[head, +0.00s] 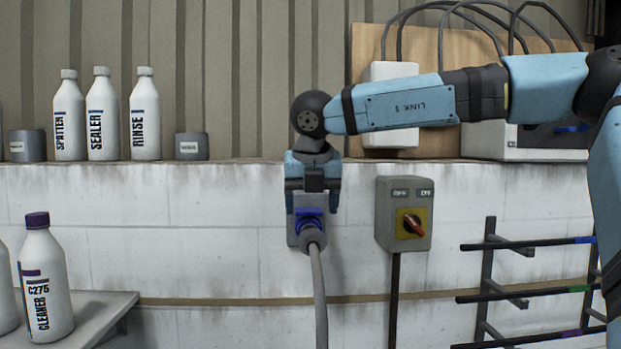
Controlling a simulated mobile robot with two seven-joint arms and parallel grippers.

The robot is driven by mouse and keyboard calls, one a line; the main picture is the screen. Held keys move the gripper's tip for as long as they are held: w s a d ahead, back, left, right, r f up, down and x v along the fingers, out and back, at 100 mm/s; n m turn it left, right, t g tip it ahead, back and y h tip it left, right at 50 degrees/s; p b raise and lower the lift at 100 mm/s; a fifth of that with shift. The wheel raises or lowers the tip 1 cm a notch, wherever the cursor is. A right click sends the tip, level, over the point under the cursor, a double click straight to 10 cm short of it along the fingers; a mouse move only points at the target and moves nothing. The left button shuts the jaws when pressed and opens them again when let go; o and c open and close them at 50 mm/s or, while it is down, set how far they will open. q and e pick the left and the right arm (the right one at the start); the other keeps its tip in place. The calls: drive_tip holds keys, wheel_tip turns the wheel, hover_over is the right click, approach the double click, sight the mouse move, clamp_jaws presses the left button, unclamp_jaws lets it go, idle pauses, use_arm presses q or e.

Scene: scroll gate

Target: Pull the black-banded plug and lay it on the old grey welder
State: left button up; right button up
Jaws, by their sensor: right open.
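A blue plug (310,224) with a grey cable (319,285) sits in a grey wall socket (292,232); I cannot make out a black band on it. My right gripper (312,203) points down just above the plug, its fingers open over the top of the socket. I cannot tell whether they touch the plug. A pale grey box with a dark front panel (508,141) stands on the ledge at the right, partly hidden behind my right arm. I cannot tell if it is the old grey welder. My left gripper is out of view.
A switch box (384,222) with a red knob is on the wall right of the socket. A rack of rods (488,262) is at lower right. Bottles (145,115) stand on the ledge, and a cleaner bottle (45,285) on a lower shelf (103,307). A white box (390,72) hangs behind my arm.

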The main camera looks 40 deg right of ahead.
sight(311, 236)
drive_tip(key=x, duration=0.7)
drive_tip(key=shift+w+d+f+p, duration=0.1)
drive_tip(key=shift+d+f+p, duration=0.05)
drive_tip(key=shift+f+p, duration=0.2)
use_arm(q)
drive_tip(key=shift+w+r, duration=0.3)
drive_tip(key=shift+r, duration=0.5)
use_arm(e)
drive_tip(key=shift+r, duration=0.1)
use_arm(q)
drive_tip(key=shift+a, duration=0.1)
use_arm(e)
clamp_jaws()
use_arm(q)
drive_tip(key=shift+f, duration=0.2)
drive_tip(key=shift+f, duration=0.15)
use_arm(e)
drive_tip(key=shift+s, duration=0.2)
drive_tip(key=shift+a, duration=0.25)
